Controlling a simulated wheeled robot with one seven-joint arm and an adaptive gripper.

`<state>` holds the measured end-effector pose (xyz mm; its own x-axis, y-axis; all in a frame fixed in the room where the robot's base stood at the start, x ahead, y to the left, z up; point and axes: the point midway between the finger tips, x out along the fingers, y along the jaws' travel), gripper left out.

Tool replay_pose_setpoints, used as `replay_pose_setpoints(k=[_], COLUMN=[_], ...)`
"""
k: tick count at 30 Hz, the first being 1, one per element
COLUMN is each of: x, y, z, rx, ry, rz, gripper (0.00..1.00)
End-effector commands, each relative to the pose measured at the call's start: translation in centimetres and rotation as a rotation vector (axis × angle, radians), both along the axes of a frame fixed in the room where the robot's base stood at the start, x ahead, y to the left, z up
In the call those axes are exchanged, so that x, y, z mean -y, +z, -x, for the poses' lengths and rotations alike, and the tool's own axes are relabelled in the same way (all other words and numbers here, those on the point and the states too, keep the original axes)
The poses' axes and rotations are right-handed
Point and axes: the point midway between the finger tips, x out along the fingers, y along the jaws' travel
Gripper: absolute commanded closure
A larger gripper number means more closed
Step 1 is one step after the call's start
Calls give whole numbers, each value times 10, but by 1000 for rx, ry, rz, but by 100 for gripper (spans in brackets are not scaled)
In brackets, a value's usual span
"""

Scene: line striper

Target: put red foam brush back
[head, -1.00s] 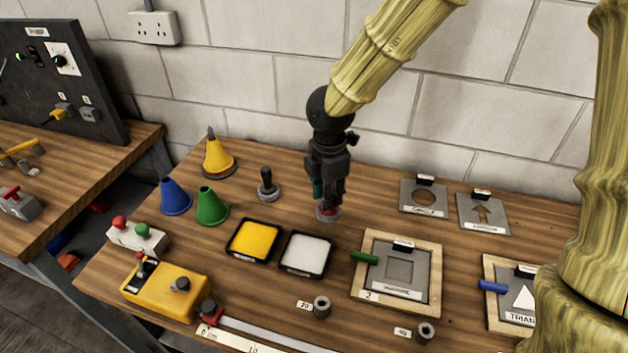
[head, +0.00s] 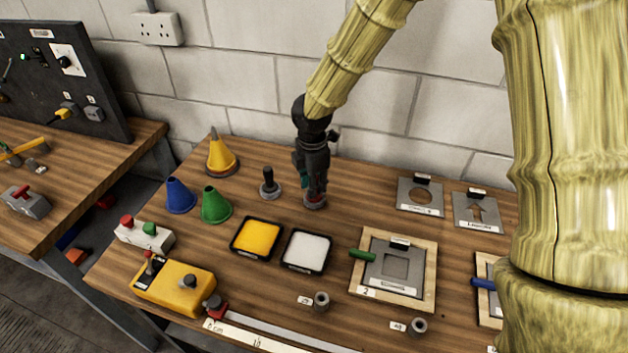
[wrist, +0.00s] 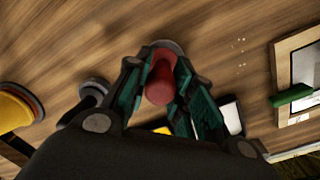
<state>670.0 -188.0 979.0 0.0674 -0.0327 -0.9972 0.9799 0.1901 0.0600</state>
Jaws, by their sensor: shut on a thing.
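The red foam brush (wrist: 161,84) stands upright between the fingers of my gripper (wrist: 158,90) in the wrist view, its red handle toward the camera and its round base beyond. My gripper is shut on the handle. The fingers hide much of the brush in the head view.
A dark-handled brush (head: 269,184) stands close to the left. A yellow tray (head: 257,238) and a white tray (head: 307,251) lie in front. Green (head: 215,205) and blue (head: 179,196) cones stand further left. A framed stencil (head: 396,268) lies to the right. Bench around the gripper is bare.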

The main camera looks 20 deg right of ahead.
Motion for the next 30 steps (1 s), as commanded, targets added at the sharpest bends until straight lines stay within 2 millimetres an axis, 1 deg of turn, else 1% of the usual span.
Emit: replay_pose_setpoints(k=[3,13,14,15,17,26,30], x=[0,0,0,0,0,0,0], y=[-4,-8,-7,-7,-7,-6,-1], z=[0,0,0,0,0,0,-1], rx=[1,1,2,2,2,2,3], ry=[0,0,0,0,-1,0,-1], rz=[-1,-1,-1,-1,-1,-1,-2], gripper=[100,100,73,65,55,55,55])
